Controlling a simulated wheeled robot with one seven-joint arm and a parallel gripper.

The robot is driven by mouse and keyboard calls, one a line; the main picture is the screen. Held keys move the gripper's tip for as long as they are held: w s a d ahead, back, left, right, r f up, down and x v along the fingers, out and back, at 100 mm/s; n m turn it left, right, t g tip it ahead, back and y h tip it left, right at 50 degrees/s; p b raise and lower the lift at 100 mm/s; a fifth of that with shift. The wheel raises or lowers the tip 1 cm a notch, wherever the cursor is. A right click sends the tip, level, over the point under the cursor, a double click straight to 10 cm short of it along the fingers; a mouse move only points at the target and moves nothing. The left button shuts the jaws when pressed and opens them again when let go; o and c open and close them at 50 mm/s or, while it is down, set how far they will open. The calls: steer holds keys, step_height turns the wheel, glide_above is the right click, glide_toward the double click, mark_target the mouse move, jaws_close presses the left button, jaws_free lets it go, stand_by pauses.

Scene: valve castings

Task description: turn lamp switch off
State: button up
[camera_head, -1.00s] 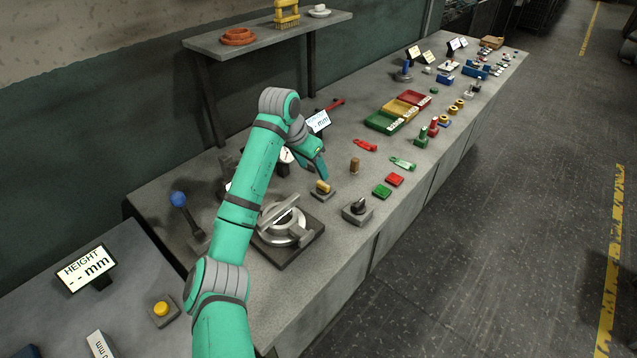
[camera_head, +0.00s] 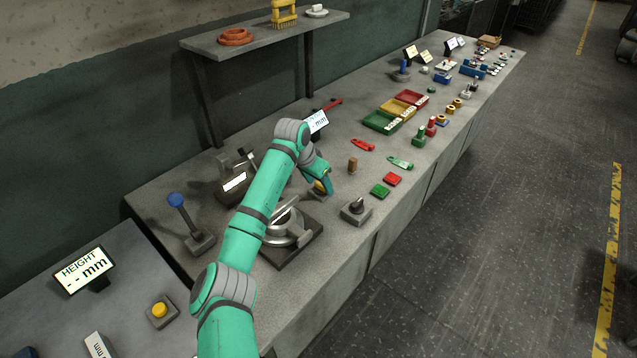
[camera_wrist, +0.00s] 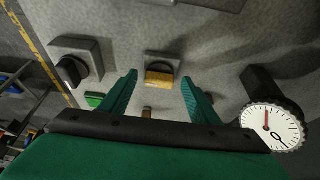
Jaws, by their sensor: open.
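A small yellow block-like part on a grey base (camera_wrist: 160,72) lies between and beyond my fingertips in the wrist view; in the head view the yellow part (camera_head: 319,188) is partly covered by my gripper. A grey box with a black rotary knob (camera_head: 356,207) stands to its right in the head view; this knob switch also shows at the left of the wrist view (camera_wrist: 72,70). No label shows which of the two is the lamp switch. My gripper (camera_wrist: 158,84) is open, its green fingers spread to either side of the yellow part; contact cannot be told.
A round metal fixture on a dark plate (camera_head: 290,228) stands near my arm. A dial gauge (camera_wrist: 272,124) is at the right of the wrist view. A brown peg (camera_head: 352,165), red block (camera_head: 392,179) and green block (camera_head: 380,191) stand nearby. A blue-knobbed lever (camera_head: 177,200) is left.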

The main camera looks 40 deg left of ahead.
steer(key=c, duration=1.1)
steer(key=shift+o, duration=0.2)
steer(key=n, duration=0.2)
steer(key=n+y, duration=0.1)
steer(key=shift+d+n+y, duration=0.3)
steer(key=shift+n, duration=0.1)
steer(key=n, duration=0.2)
steer(key=n+y, duration=0.1)
steer(key=n+g, duration=0.1)
steer(key=n, duration=0.1)
steer(key=shift+w+d+r+n+y, duration=0.1)
steer(key=shift+w+d+n+y, duration=0.2)
steer(key=shift+y, duration=0.1)
steer(key=n+g, duration=0.1)
steer(key=n, duration=0.1)
steer(key=n+g+y, duration=0.1)
steer(key=n, duration=0.2)
steer(key=shift+w+d, duration=0.1)
steer(key=shift+w, duration=0.1)
steer(key=shift+w+n+g+y, duration=0.1)
steer(key=shift+n+g+y, duration=0.35)
steer(key=shift+n, duration=1.25)
steer(key=shift+r, duration=0.1)
